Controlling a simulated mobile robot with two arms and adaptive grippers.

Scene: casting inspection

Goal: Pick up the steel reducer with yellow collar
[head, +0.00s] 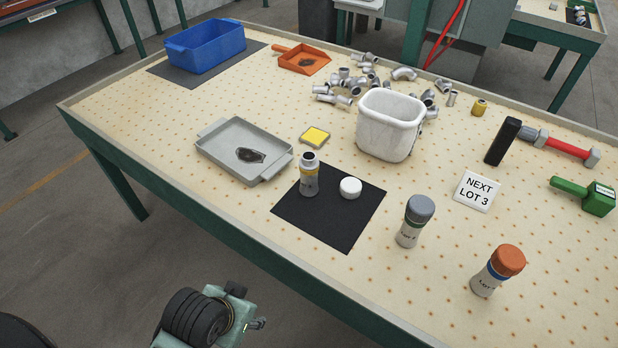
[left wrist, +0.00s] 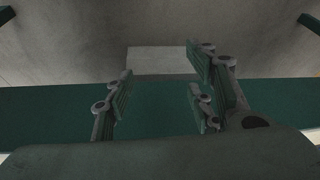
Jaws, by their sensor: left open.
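The piece that best matches the steel reducer with yellow collar (head: 309,175) stands upright on a black mat (head: 335,222). It has a grey, open-topped neck and a yellow band; its lower part looks pale grey. A round white cap (head: 350,187) lies just right of it. My left gripper (left wrist: 158,88) is open and empty in the left wrist view, facing a green beam and grey floor. In the head view part of my left arm shows at the bottom, in front of the table and well short of the reducer. My right gripper is not in view.
A grey tray (head: 213,150) and yellow pad (head: 315,137) lie near the mat. A white bin (head: 388,130) stands behind it, by loose steel fittings (head: 404,74). Grey-capped (head: 415,222) and orange-capped (head: 497,272) bottles stand to the right. The table's raised front edge (head: 235,245) lies before the mat.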

